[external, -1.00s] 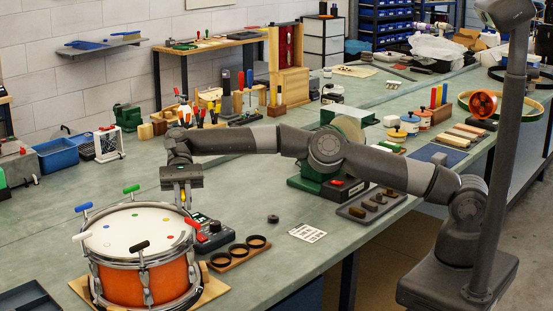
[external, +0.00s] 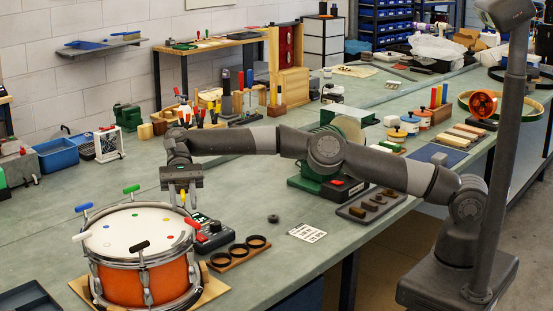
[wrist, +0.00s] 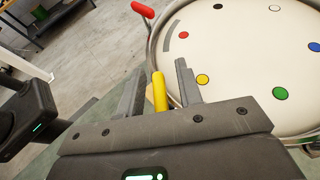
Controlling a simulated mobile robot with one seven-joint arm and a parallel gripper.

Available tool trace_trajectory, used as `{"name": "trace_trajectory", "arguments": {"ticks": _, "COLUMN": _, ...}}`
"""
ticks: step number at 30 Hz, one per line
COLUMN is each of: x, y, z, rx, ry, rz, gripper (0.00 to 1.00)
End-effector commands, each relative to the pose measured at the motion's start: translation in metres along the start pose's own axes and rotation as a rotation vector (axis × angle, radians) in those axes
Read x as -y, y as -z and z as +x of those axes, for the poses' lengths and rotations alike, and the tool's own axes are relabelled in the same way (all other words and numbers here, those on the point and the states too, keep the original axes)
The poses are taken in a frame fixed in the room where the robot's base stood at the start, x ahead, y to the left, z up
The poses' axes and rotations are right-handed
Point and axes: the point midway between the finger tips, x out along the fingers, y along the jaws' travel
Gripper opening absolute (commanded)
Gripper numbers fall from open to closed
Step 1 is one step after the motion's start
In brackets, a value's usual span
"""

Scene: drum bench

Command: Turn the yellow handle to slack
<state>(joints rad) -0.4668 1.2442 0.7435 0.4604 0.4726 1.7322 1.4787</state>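The snare drum (external: 140,275) sits on a wooden board at the near left of the bench. Its pale head has coloured dots, and coloured T-handles stand around its rim. The yellow handle (wrist: 159,92) is at the rim near the yellow dot (wrist: 203,79). My gripper (wrist: 160,78) is at the drum's far right edge with its two fingers on either side of the yellow handle. The fingers look open, with a gap beside the handle. In the external view my gripper (external: 183,199) points down there. The handle's lower part is hidden by my gripper in the wrist view.
The red handle (external: 192,223) is close to my gripper, and the green (external: 131,189), blue (external: 83,207), white (external: 81,237) and black (external: 140,246) handles stand around the rim. A dark meter (external: 212,235) and a ring holder (external: 240,252) lie right of the drum.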

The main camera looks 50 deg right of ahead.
Motion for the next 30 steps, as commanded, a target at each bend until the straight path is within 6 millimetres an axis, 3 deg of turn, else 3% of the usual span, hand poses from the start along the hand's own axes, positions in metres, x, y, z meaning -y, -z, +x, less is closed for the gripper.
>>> {"name": "trace_trajectory", "arguments": {"ticks": 17, "x": 0.0, "y": -0.037, "z": -0.015, "rx": -0.001, "ry": 0.001, "rz": -0.002, "gripper": 0.33}}
{"name": "trace_trajectory", "arguments": {"ticks": 26, "x": -0.015, "y": -0.043, "z": -0.038, "rx": 0.0, "ry": 0.001, "rz": 0.001, "gripper": 0.33}}
{"name": "trace_trajectory", "arguments": {"ticks": 30, "x": -0.032, "y": -0.05, "z": -0.063, "rx": -0.002, "ry": 0.003, "rz": 0.0, "gripper": 0.33}}
